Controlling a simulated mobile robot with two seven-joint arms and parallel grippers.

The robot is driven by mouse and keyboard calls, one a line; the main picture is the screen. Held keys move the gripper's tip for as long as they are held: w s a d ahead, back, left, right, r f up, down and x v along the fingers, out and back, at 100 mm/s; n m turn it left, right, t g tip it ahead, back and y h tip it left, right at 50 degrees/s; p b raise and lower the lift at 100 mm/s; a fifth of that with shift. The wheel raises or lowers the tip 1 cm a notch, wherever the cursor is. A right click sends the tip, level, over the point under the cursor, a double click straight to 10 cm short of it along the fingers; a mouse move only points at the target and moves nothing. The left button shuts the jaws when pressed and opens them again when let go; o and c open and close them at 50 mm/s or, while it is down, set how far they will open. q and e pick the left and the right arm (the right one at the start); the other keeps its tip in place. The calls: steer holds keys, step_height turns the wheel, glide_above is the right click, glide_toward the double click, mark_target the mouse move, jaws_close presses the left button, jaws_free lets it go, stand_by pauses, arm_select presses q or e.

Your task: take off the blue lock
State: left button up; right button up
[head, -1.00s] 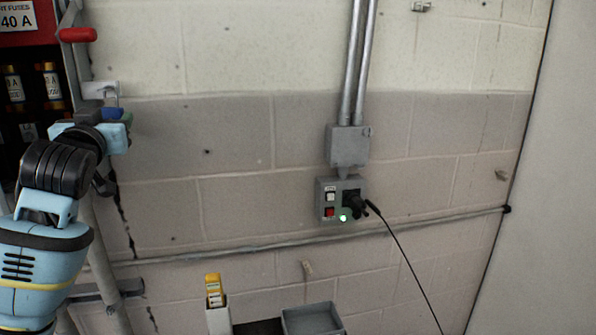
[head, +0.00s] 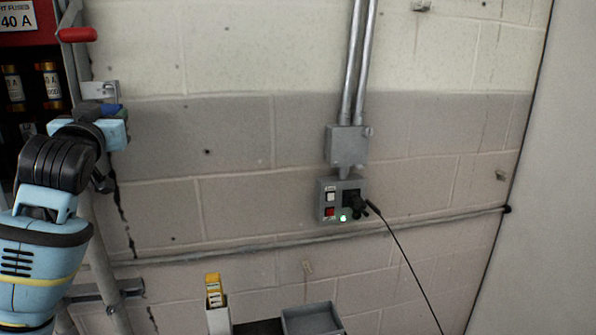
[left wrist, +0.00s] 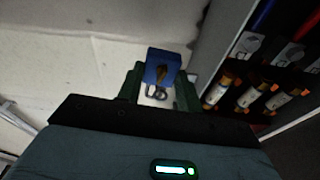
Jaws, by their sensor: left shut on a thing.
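The blue lock (head: 112,109) is at the left in the head view, just below a light metal hasp (head: 98,89) on the cabinet's edge. My left gripper (head: 116,122) is shut on it, fingers largely covering it. In the left wrist view the lock (left wrist: 163,66) sits between the fingertips of my left gripper (left wrist: 160,82). Its face carries a brownish mark, and a metal loop (left wrist: 157,93) shows beside it. I cannot tell whether the shackle still passes through the hasp. My right gripper is not in view.
The fuse cabinet (head: 28,75) with a red handle (head: 77,34) stands at the left. A grey switch box (head: 342,199) with a plugged black cable is on the wall. A grey bin (head: 312,319) and a white holder with yellow items (head: 216,305) are below.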

arm_select(q)
steer(key=shift+r, duration=1.15)
steer(key=shift+d, duration=0.1)
steer(key=shift+w+d+f, duration=0.1)
steer(key=shift+w+d, duration=0.15)
steer(key=shift+d, duration=0.65)
steer(key=shift+w+d+f, duration=0.1)
steer(key=shift+w+d, duration=0.1)
steer(key=shift+d, duration=0.7)
steer(key=shift+r+v, duration=0.15)
steer(key=shift+v, duration=0.7)
steer(key=shift+r+v, duration=0.15)
steer(key=shift+v, duration=0.65)
steer(key=shift+r+v, duration=0.2)
steer(key=shift+v, duration=0.65)
steer(key=shift+d+f, duration=0.1)
